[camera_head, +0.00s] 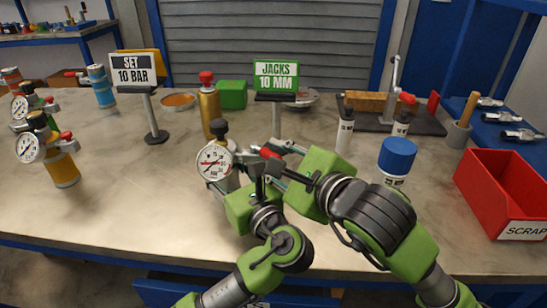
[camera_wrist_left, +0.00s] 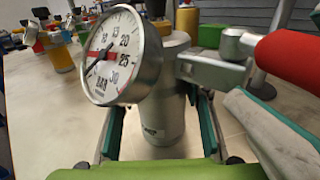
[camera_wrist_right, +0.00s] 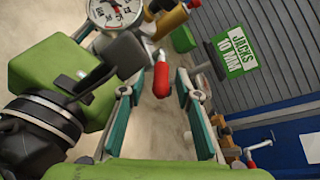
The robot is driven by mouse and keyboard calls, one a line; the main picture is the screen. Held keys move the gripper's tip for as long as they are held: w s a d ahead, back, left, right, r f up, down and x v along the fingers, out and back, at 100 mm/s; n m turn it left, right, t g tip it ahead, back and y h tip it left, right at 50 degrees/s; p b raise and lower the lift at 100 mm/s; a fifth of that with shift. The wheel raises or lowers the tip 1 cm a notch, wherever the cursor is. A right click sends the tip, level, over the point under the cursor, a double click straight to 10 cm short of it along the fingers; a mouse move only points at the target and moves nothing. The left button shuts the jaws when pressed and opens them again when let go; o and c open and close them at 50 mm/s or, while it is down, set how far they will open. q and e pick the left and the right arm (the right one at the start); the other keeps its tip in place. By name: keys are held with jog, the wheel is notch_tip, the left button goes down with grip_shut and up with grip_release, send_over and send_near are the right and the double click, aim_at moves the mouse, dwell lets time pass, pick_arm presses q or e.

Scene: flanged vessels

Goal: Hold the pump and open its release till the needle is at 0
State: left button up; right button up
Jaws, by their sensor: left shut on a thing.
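The pump is a silver cylinder with a round white gauge (camera_head: 214,161) and a dark knob on top. Its silver body (camera_wrist_left: 155,122) stands between the fingers of my left gripper (camera_head: 232,183), which is shut on it. A red-ended release lever (camera_wrist_left: 288,52) sticks out to the right of the pump in the left wrist view. My right gripper (camera_wrist_right: 160,90) is open, with the red lever end (camera_wrist_right: 162,74) showing between its fingers. I cannot tell whether they touch it.
Other gauged pumps (camera_head: 62,165) stand at the left. The SET 10 BAR sign (camera_head: 133,69) and JACKS 10 MM sign (camera_head: 276,75) stand behind. A blue-capped bottle (camera_head: 397,155) is close to my right arm. A red SCRAP bin (camera_head: 505,190) is at right. The front left table is clear.

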jog(key=v, duration=0.7)
jog(key=shift+f, duration=0.1)
jog(key=shift+w, duration=0.1)
grip_shut()
jog(key=w+d+f+n+g+h, duration=0.1)
jog(key=w+d+f+n+g, duration=0.25)
jog(key=w+n+g, duration=0.6)
jog(key=d+r+n+g+y, duration=0.2)
jog(key=d+r+n+y, duration=0.25)
jog(key=r+n, duration=0.95)
jog(key=s+a+f+n, duration=0.2)
jog(key=a+f, duration=0.7)
jog(key=shift+a+f, duration=0.25)
jog(key=shift+f, duration=0.05)
